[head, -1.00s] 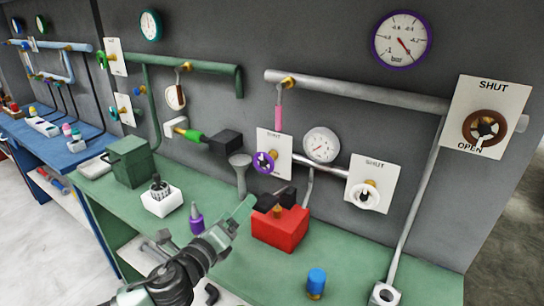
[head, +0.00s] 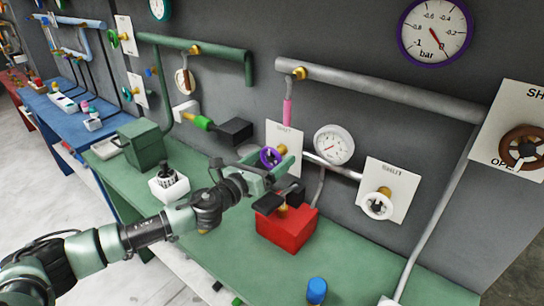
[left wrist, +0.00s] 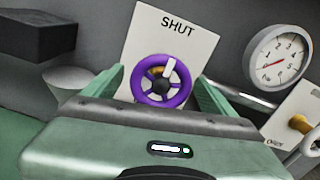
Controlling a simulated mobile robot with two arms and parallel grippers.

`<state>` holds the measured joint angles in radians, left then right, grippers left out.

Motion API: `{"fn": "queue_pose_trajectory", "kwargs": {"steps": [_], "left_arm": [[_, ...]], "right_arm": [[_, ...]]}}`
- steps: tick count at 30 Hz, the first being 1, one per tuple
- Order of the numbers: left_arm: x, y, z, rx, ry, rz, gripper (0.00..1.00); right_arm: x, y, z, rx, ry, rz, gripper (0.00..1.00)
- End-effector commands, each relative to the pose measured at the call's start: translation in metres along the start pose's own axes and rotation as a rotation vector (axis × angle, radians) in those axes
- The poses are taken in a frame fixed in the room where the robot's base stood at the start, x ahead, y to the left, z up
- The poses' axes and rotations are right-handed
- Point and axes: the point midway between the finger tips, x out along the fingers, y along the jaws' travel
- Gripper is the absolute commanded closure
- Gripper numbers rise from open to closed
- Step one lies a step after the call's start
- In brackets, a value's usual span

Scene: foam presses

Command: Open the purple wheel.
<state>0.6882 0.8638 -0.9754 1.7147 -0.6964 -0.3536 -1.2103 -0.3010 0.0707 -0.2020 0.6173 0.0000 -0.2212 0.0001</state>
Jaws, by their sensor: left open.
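The purple wheel (head: 266,158) sits in front of a white plate (head: 285,135) on the grey wall. The left wrist view shows the purple wheel (left wrist: 143,92) with its white pointer tilted up towards the word SHUT. My left gripper (head: 272,164) is open at the wheel. In the left wrist view its green fingers (left wrist: 160,92) stand on either side of the wheel, with visible gaps. The wheel's lower edge is close to the gripper body. The plate's lower part is hidden behind the gripper. My right gripper is not in view.
A red box with black bars (head: 287,230) stands on the green bench just below my left gripper. A white wheel (head: 377,206) and a white gauge (head: 334,145) are to the right. A black block (head: 236,131) is to the left.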

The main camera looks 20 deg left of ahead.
Motion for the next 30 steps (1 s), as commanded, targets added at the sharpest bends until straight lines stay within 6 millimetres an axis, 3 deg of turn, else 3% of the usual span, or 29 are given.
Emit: {"fn": "queue_pose_trajectory", "kwargs": {"steps": [3,8,15,30], "left_arm": [[0.002,0.000,0.000,0.001,0.000,0.001,0.14],[0.002,0.000,0.000,0.000,0.000,0.001,0.14],[0.002,0.000,0.000,0.000,0.000,0.001,0.76],[0.002,0.000,-0.001,-0.142,0.001,0.000,0.76]], "right_arm": [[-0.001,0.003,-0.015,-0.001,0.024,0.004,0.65],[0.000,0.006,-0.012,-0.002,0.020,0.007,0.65],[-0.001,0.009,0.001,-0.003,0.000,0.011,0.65],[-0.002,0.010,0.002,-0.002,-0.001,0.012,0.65]]}}
